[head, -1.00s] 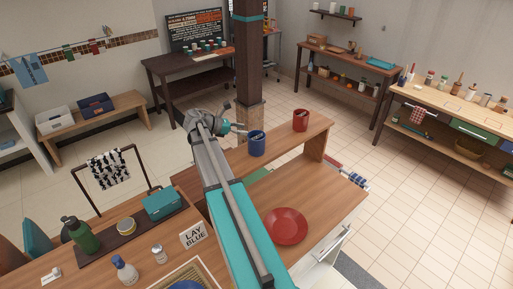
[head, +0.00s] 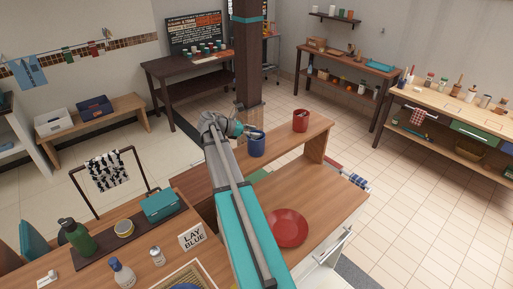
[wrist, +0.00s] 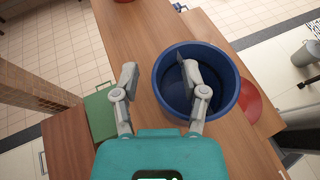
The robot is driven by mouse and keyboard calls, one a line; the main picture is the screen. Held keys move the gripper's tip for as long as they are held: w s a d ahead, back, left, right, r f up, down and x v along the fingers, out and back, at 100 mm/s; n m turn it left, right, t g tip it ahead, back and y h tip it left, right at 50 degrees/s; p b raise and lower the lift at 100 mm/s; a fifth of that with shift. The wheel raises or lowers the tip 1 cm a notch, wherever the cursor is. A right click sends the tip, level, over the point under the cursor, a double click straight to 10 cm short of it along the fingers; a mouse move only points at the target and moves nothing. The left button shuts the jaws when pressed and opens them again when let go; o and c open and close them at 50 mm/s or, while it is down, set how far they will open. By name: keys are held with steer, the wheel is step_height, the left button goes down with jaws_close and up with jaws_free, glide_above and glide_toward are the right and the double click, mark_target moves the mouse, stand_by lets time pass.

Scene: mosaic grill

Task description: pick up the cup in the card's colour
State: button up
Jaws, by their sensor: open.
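The card (head: 192,236) stands on the near table and reads "LAY BLUE". A blue cup (head: 257,147) stands upright on the raised wooden shelf. It also shows in the wrist view, with its open mouth and inner wall (wrist: 222,95) facing the camera. A red cup (head: 300,121) stands upright further right on the same shelf. My gripper (head: 246,131) is open and empty at the blue cup's upper left. In the wrist view, one finger of my gripper (wrist: 158,72) overlaps the cup's mouth and the other lies left of its rim. I cannot tell whether they touch.
A red plate (head: 287,228) lies on the table in front of the shelf. A dark post (head: 248,60) rises behind the blue cup. A green bottle (head: 76,236), a teal box (head: 162,205) and small jars stand at left. The shelf between the two cups is clear.

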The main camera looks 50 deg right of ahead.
steer(key=shift+s+d, duration=0.1)
stand_by(0.5)
jaws_close()
